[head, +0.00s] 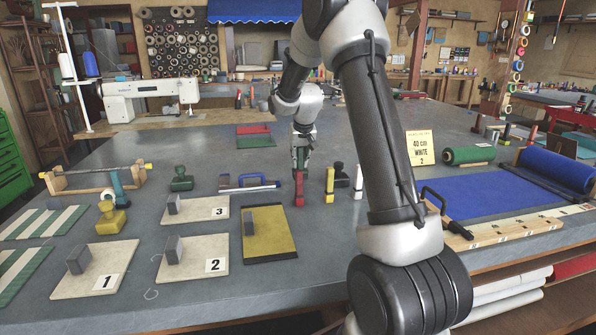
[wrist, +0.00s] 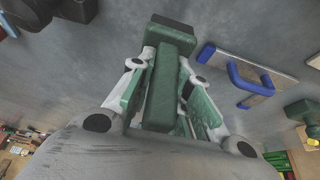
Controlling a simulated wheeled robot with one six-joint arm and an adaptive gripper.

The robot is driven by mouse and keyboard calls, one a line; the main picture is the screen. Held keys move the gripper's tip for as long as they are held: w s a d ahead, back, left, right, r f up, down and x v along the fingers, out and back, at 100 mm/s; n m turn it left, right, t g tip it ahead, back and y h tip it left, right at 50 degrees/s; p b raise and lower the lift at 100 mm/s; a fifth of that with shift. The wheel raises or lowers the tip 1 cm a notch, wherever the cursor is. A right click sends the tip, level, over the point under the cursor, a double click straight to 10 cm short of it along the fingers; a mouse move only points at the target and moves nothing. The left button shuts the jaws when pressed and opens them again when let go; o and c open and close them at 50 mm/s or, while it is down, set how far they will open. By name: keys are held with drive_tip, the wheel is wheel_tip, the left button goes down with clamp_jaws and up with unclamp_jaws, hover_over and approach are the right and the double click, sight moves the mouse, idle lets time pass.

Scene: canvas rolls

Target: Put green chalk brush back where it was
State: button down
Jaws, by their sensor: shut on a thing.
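The green chalk brush (wrist: 160,85) is a long green block between my gripper's fingers in the wrist view, with a darker green end at the top. My gripper (wrist: 160,95) is shut on it. In the head view my gripper (head: 302,140) points down over the table, and a little of the green brush (head: 301,158) shows below it. A red brush (head: 299,189) stands just in front of or under it; I cannot tell the gap. A yellow brush (head: 329,187) and a white brush (head: 358,183) stand to the right. Whether the green brush touches the table is unclear.
A blue-handled tool (head: 251,183) and a green stamp (head: 181,180) lie to the left. A black stamp (head: 340,175) stands close on the right. A yellow board (head: 276,246) and numbered boards (head: 195,208) lie in front. Red and green sheets (head: 254,142) lie behind to the left.

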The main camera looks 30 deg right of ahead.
sight(300, 168)
drive_tip(key=shift+d+f, duration=0.1)
drive_tip(key=shift+f, duration=1.7)
drive_tip(key=shift+f, duration=0.1)
drive_tip(key=c, duration=1.3)
unclamp_jaws()
drive_tip(key=s+a+r, duration=0.2)
drive_tip(key=s+r, duration=0.6)
drive_tip(key=r, duration=0.1)
drive_tip(key=s+a+r, duration=0.3)
drive_tip(key=s+r, duration=0.4)
drive_tip(key=r, duration=0.2)
drive_tip(key=s+a+n, duration=0.1)
drive_tip(key=s, duration=0.8)
drive_tip(key=s+a+f+n, duration=0.1)
drive_tip(key=s+a, duration=0.1)
drive_tip(key=s, duration=0.7)
drive_tip(key=s+a+n+y, duration=0.1)
drive_tip(key=s+a, duration=0.1)
drive_tip(key=s, duration=0.7)
drive_tip(key=shift+a+f, duration=0.15)
drive_tip(key=shift+a, duration=0.05)
